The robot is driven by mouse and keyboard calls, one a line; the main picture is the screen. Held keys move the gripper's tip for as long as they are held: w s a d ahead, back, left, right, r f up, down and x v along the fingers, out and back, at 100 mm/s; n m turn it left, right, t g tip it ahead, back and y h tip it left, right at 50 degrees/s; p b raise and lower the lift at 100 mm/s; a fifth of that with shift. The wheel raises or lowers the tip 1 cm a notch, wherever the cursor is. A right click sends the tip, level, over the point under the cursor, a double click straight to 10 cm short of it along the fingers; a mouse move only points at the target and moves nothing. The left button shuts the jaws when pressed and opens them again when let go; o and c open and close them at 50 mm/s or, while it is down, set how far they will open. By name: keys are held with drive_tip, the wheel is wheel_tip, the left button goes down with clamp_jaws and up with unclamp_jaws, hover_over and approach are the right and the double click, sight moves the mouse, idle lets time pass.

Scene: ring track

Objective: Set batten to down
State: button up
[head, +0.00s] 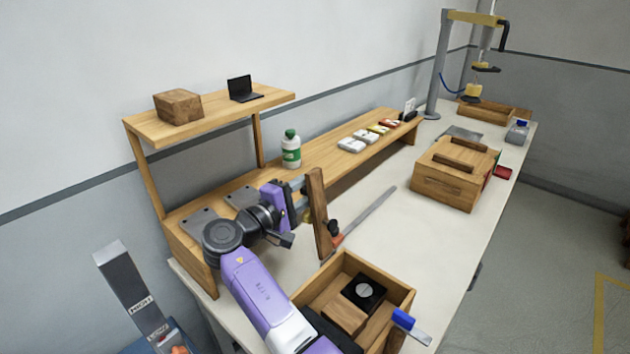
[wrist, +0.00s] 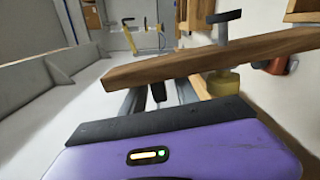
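The batten is a brown wooden bar (head: 319,212) standing nearly upright, slightly tilted, above the bench in the head view. A dark knob (head: 333,227) sits beside its lower part. In the wrist view the batten (wrist: 215,58) runs across the picture just beyond the purple gripper body. My gripper (head: 301,199) is at the batten's left side, close to its upper half. In the wrist view two grey fingers of my gripper (wrist: 160,93) show with a gap between them, and the batten hides their tips. I cannot tell whether they touch it.
An open wooden box (head: 405,295) with a dark block and a wooden block inside stands in front. A closed wooden box (head: 456,180) stands farther back right. A raised wooden shelf (head: 345,158) holds a bottle (head: 290,149) and small packs. Bare white bench (head: 390,240) lies between.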

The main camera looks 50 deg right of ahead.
drive_tip(key=shift+d, duration=0.8)
clamp_jaws()
idle(0.9)
